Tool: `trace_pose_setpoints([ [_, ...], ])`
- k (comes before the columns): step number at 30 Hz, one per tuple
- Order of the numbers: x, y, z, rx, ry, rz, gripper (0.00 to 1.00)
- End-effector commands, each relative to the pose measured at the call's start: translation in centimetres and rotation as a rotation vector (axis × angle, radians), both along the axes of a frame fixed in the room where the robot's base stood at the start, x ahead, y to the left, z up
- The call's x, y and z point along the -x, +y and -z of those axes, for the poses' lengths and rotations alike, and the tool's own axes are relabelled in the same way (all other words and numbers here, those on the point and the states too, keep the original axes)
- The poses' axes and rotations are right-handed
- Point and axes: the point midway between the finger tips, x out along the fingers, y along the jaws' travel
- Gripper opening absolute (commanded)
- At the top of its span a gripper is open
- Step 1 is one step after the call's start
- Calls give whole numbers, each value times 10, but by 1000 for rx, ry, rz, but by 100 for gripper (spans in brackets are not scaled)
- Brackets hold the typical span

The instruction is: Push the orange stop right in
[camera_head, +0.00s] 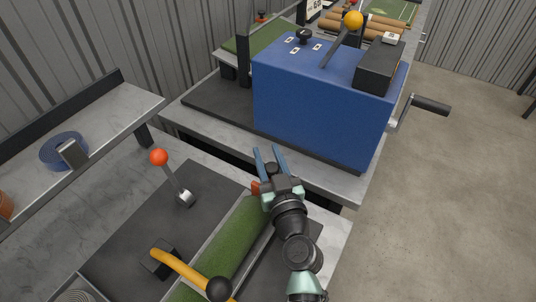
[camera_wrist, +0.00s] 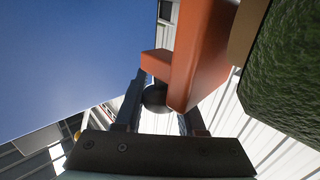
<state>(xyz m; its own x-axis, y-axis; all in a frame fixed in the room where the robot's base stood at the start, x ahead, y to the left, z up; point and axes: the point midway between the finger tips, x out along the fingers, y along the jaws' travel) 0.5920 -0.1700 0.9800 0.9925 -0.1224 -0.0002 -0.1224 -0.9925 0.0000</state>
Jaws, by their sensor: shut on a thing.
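The orange stop (camera_head: 256,188) shows as a small orange piece at the far end of the green turf roll (camera_head: 225,245), just left of my gripper (camera_head: 267,158). In the wrist view the orange stop (camera_wrist: 203,50) is large, a bent block beside the turf (camera_wrist: 288,70). A round black knob (camera_wrist: 155,96) sits against it between my fingers. My gripper (camera_wrist: 160,100) is shut on this knob of the stop. My wrist hides part of the stop in the head view, so I cannot tell how far in it sits.
A blue machine housing (camera_head: 320,110) stands just beyond my gripper. A red-knobbed lever (camera_head: 159,157) and a yellow handle (camera_head: 185,268) with a black ball rise to the left. A blue tape roll (camera_head: 62,150) lies on the left shelf. Open floor (camera_head: 450,190) is at right.

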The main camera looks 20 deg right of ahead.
Motion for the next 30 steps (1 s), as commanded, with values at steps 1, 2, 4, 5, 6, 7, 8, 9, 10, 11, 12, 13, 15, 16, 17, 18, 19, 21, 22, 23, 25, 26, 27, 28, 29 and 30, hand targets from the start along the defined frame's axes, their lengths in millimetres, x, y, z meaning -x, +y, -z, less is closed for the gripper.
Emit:
trace_pose_setpoints([
  [1,0,0,0,0,0,0,0],
  [2,0,0,0,0,0,1,0],
  [4,0,0,0,0,0,1,0],
  [5,0,0,0,0,0,1,0],
  [6,0,0,0,0,0,1,0],
  [7,0,0,0,0,0,1,0],
  [8,0,0,0,0,0,1,0],
  [9,0,0,0,0,0,1,0],
  [10,0,0,0,0,0,1,0],
  [11,0,0,0,0,0,1,0],
  [12,0,0,0,0,0,1,0],
  [13,0,0,0,0,0,1,0],
  [15,0,0,0,0,0,1,0],
  [16,0,0,0,0,0,1,0],
  [17,0,0,0,0,0,1,0],
  [18,0,0,0,0,0,1,0],
  [19,0,0,0,0,0,1,0],
  [21,0,0,0,0,0,1,0],
  [22,0,0,0,0,0,1,0],
  [23,0,0,0,0,0,1,0],
  [25,2,2,0,-1,1,0,0],
  [26,3,4,1,-1,1,0,0],
  [27,6,8,1,-2,1,-1,0],
  [28,8,12,2,-2,2,-1,0],
  [29,12,16,2,-1,3,-2,0],
  [30,16,23,2,-3,3,-3,0],
])
